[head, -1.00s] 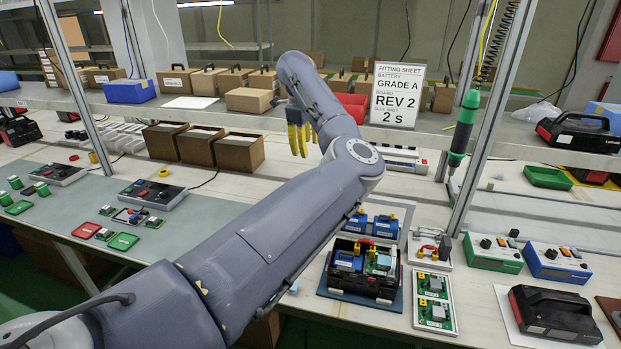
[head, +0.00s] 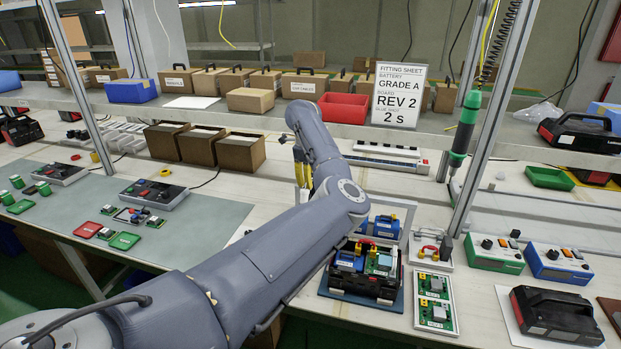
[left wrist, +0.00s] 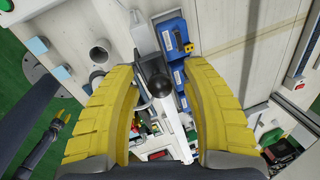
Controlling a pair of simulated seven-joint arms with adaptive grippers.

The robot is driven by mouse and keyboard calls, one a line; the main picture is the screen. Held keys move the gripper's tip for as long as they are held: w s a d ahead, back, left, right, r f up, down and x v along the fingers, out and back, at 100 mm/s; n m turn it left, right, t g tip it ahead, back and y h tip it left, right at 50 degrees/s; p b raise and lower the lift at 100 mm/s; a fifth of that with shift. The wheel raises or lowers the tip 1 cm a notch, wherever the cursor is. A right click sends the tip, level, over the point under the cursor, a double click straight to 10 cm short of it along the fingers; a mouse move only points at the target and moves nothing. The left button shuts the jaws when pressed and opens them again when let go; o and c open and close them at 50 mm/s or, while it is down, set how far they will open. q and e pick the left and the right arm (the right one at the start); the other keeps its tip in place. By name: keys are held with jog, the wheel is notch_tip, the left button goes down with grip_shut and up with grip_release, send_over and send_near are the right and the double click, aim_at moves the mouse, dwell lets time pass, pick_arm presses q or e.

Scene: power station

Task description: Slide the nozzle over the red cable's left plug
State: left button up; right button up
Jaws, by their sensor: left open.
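My left gripper (head: 303,174) hangs above the middle of the bench in the head view, partly behind my own arm. In the left wrist view its two yellow fingers (left wrist: 160,112) stand wide apart. A dark round-ended piece (left wrist: 160,86) shows between them; I cannot tell if it is the nozzle, and the fingers do not close on it. The red cable (head: 428,247) lies on a small white stand at the right of the battery tray, away from my left gripper. Its plugs are too small to tell apart. My right gripper (left wrist: 62,118) appears small in the left wrist view.
Blue batteries (head: 386,227) stand behind a black open case (head: 362,282). A board tray (head: 435,303) lies to its right. A green hanging tool (head: 465,125) and a metal post (head: 487,130) rise behind the cable. Open brown boxes (head: 240,153) stand at the back.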

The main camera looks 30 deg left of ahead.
pick_arm(q)
jog(key=shift+f, duration=0.1)
grip_shut()
dwell(0.4)
